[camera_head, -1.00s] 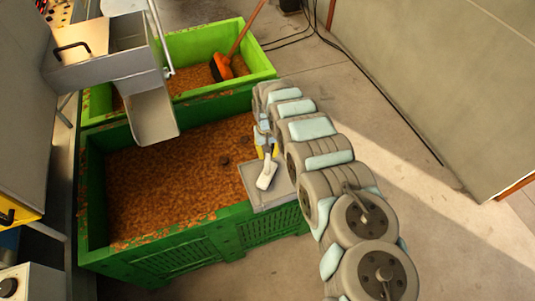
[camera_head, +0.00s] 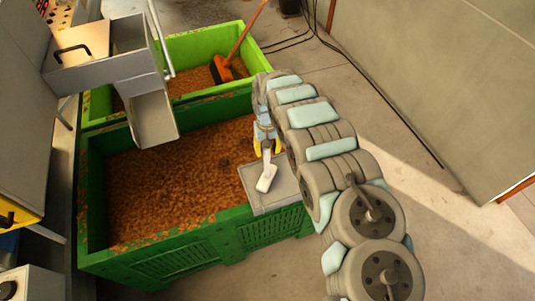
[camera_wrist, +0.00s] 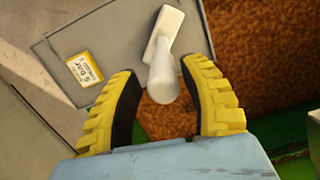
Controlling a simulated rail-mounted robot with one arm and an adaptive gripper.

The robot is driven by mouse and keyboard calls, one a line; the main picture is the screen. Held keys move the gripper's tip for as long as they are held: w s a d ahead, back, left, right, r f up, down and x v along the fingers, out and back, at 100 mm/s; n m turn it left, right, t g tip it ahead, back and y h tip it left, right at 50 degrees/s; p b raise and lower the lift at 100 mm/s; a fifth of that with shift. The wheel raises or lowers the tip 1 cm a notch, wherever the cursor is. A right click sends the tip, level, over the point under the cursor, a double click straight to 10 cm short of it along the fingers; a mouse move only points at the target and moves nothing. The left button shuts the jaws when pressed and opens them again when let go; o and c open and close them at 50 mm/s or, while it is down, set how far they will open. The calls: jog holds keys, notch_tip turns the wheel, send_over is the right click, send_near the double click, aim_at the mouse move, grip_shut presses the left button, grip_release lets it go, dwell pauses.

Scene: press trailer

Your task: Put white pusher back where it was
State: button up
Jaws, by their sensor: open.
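The white pusher (camera_head: 266,180) rests on a grey metal plate (camera_head: 285,190) at the near right corner of the dark green crate. In the wrist view, the pusher (camera_wrist: 167,38) has its flat white head on the plate and its rounded handle end pointing toward me. My gripper (camera_head: 267,149) is open just above the pusher, its yellow fingers spread. In the wrist view, my gripper (camera_wrist: 160,75) has one finger on each side of the handle end, with visible gaps. Whether the handle still lies between the fingertips in depth is hard to tell.
The dark green crate (camera_head: 232,228) is full of brown granules. A light green crate (camera_head: 190,42) behind it holds an orange broom (camera_head: 222,68). A metal chute (camera_head: 152,118) hangs over the crates at left. A yellow label (camera_wrist: 85,68) sits on the plate.

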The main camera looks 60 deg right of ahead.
jog(key=shift+w+d+r+b, duration=0.1)
jog(key=shift+d+r, duration=0.05)
jog(key=shift+r, duration=1.3)
jog(key=shift+w+d+r+b, duration=0.1)
jog(key=shift+r+b, duration=0.05)
jog(key=shift+r, duration=1.3)
jog(key=shift+w+d+r+b, duration=0.1)
jog(key=shift+d+r, duration=0.05)
jog(key=shift+r, duration=1.3)
